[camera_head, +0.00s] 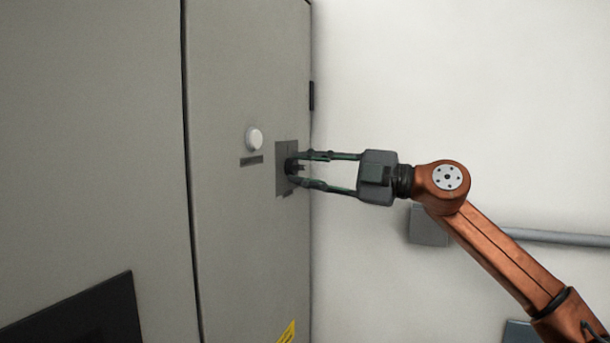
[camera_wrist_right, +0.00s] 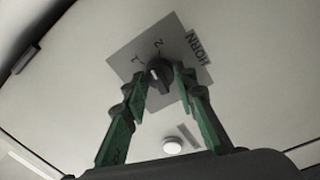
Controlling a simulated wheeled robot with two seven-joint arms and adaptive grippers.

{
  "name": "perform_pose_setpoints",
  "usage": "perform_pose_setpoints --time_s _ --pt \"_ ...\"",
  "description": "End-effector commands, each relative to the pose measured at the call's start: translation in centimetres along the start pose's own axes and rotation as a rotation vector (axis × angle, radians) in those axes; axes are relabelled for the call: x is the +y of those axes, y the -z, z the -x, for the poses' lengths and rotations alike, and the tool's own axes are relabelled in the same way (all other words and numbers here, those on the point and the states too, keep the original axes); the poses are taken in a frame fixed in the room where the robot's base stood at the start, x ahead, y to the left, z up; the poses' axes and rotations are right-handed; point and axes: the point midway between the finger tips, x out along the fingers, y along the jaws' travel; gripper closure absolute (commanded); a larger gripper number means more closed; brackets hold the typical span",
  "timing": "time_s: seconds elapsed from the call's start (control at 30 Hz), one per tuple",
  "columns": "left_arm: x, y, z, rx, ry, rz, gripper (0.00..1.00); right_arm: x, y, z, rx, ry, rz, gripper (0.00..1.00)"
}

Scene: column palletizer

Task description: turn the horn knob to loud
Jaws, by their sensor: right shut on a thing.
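The horn knob is a small black rotary knob (camera_wrist_right: 160,76) on a grey square plate (camera_wrist_right: 126,58), with the marks 1 and 2 beside it and a HORN label (camera_wrist_right: 198,46). A pale pointer mark on the knob seems to face the 1 side; its exact angle is hard to tell. In the head view the plate (camera_head: 281,180) is on the grey cabinet face, and the fingertips partly hide the dark knob. My right gripper (camera_head: 296,169) is shut on the knob, with one green-and-black finger on each side; it also shows in the right wrist view (camera_wrist_right: 164,80). My left gripper is not in view.
A white round button (camera_head: 255,139) with a dark label sits left of the plate on the cabinet (camera_head: 225,220). A dark panel (camera_head: 85,315) is at lower left. A white wall (camera_head: 450,80) with a grey box (camera_head: 428,226) and conduit (camera_head: 555,237) lies to the right.

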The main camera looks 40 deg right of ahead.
Motion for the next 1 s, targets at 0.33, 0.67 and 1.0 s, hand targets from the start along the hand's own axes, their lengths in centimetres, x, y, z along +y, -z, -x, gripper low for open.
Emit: perform_pose_setpoints --time_s 0.33,0.67,1.0 --pt "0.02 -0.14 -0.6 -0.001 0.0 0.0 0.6 -0.1 0.04 -0.04 -0.018 -0.002 -0.259 0.99" --pt "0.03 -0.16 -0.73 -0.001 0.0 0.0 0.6 -0.08 0.08 -0.05 -0.025 -0.003 -0.38 0.99" --pt "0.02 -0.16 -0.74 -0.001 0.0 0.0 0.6 -0.07 0.09 -0.06 -0.027 -0.003 -0.399 0.99"
